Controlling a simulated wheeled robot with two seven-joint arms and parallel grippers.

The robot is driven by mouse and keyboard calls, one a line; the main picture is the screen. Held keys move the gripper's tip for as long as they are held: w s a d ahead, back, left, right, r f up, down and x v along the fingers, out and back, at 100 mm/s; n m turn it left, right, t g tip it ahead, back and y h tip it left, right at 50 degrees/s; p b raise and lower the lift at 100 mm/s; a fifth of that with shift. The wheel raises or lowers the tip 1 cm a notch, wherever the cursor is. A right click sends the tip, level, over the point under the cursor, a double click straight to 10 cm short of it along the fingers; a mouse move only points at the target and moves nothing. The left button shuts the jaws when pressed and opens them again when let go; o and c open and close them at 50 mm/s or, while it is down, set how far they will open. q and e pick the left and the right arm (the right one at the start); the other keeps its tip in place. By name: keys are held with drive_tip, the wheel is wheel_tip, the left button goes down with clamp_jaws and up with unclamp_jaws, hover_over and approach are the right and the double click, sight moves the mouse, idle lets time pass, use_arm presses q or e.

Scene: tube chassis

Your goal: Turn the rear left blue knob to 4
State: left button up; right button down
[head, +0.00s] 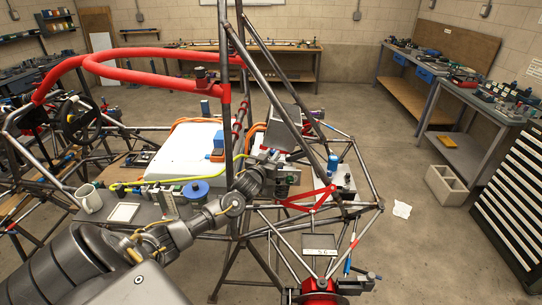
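My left arm reaches in from the lower left over the tube chassis (230,125). My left gripper (283,169) is at its far end, among tubes and small parts near the middle of the chassis. Its fingers are small and cluttered by parts behind, so I cannot tell whether they are open or shut. A blue upright cylinder (333,163) stands on a light plate to the right of the gripper, apart from it. A flat blue round piece (195,190) lies left of the gripper, beside my arm. I cannot tell which blue part is the rear left knob, and no number scale is readable. My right gripper is not in view.
Slanting dark tubes (285,95) and red bracket tubes (308,200) stand close around the gripper. A white box-like panel (184,152) lies left of it. The floor (410,250) to the right is mostly open.

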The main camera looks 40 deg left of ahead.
use_arm(q)
clamp_jaws()
drive_tip(key=shift+d+y, duration=0.1)
drive_tip(key=shift+y, duration=0.2)
